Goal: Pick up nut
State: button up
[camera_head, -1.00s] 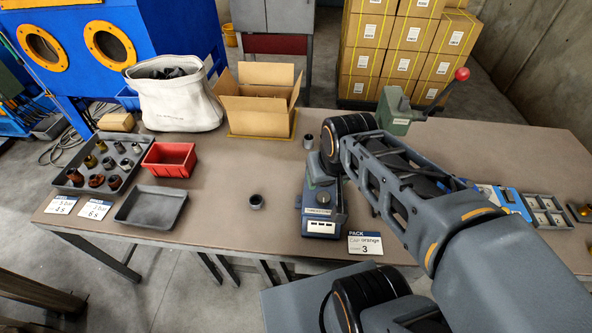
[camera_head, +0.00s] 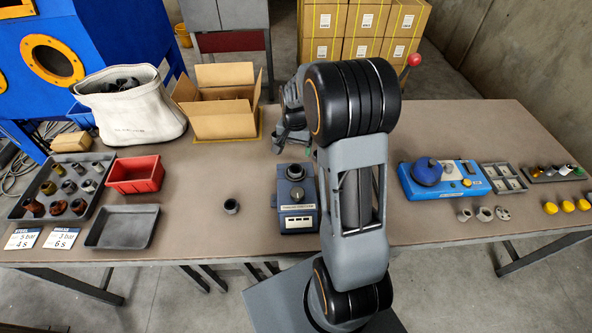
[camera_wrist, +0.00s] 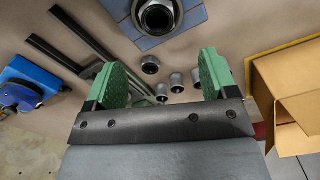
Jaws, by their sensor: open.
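My gripper (camera_wrist: 162,70) is open, with green pads on both sides in the wrist view. Several small grey metal pieces stand on the table between and beyond the pads, apart from them. One is a dark ring-like piece (camera_wrist: 150,65); a cylinder (camera_wrist: 177,82) and another (camera_wrist: 197,77) are nearer the right pad. I cannot tell which is the nut. In the head view, a grey hollow ring (camera_head: 231,206) sits alone left of the blue-grey device (camera_head: 297,215), and a few more (camera_head: 485,213) lie at the right. My arm hides the table behind it there.
An open cardboard box (camera_head: 218,104) and a white sack (camera_head: 130,110) stand at the back left. A parts tray (camera_head: 20,207), red bin (camera_head: 136,175) and empty grey tray (camera_head: 122,228) are at left. A blue machine (camera_head: 440,182) is at right.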

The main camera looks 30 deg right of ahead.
aim_at(296, 166)
jog(key=shift+s+d+f+p, duration=0.1)
jog(key=shift+f+p, duration=0.25)
jog(key=shift+f, duration=2)
jog(key=shift+s+f+p, duration=0.1)
jog(key=shift+f+p, duration=0.25)
jog(key=shift+f, duration=2)
jog(key=c, duration=1.1)
jog(key=shift+r, duration=0.15)
